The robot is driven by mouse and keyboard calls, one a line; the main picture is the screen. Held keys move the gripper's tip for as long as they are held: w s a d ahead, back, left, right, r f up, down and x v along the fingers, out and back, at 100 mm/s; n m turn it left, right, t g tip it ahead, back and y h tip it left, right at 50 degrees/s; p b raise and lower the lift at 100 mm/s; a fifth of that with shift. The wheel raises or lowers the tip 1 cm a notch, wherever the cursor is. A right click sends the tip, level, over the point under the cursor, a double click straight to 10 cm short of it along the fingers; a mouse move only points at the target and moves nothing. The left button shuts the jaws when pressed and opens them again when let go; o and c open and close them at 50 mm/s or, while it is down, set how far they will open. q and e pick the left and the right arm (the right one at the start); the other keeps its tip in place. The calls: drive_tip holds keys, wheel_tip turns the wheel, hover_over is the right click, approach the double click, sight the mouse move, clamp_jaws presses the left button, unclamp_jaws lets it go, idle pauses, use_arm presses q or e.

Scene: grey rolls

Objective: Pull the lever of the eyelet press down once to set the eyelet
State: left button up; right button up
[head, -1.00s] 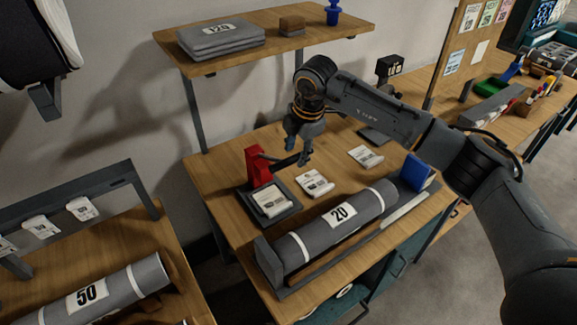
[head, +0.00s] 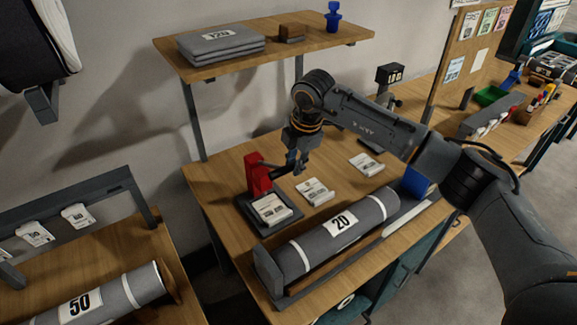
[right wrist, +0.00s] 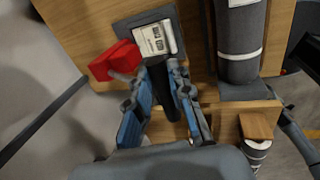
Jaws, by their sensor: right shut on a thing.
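The red eyelet press (head: 258,177) stands on a dark base plate (head: 291,223) on the wooden workbench. A printed white packet (head: 271,209) lies on the plate in front of it. The press's dark lever (head: 282,170) sticks out to the right, towards my right gripper (head: 298,165). In the right wrist view the red press (right wrist: 114,60) is at upper left, and the dark lever (right wrist: 160,88) runs between the blue-sided fingers of my right gripper (right wrist: 159,70). The right gripper is shut on the lever. My left gripper is out of view.
More packets (head: 315,192) lie right of the press. A grey roll marked 20 (head: 340,224) lies in a cradle along the bench front. A shelf (head: 345,30) with folded grey cloth (head: 222,45) hangs above. Another bench with a roll marked 50 (head: 110,296) is at left.

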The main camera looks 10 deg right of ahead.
drive_tip(key=shift+f, duration=0.15)
drive_tip(key=shift+s+d+f+b, duration=0.15)
drive_tip(key=shift+s+f+b, duration=0.2)
drive_tip(key=shift+f+b, duration=0.3)
drive_tip(key=shift+f, duration=0.1)
drive_tip(key=shift+s+d+f+b, duration=0.1)
drive_tip(key=shift+s+f+b, duration=0.15)
drive_tip(key=shift+f+b, duration=0.4)
drive_tip(key=shift+f, duration=0.15)
drive_tip(key=shift+s+d+f+b, duration=0.1)
drive_tip(key=shift+s+f+b, duration=0.1)
drive_tip(key=shift+f+b, duration=0.45)
drive_tip(key=shift+f, duration=0.25)
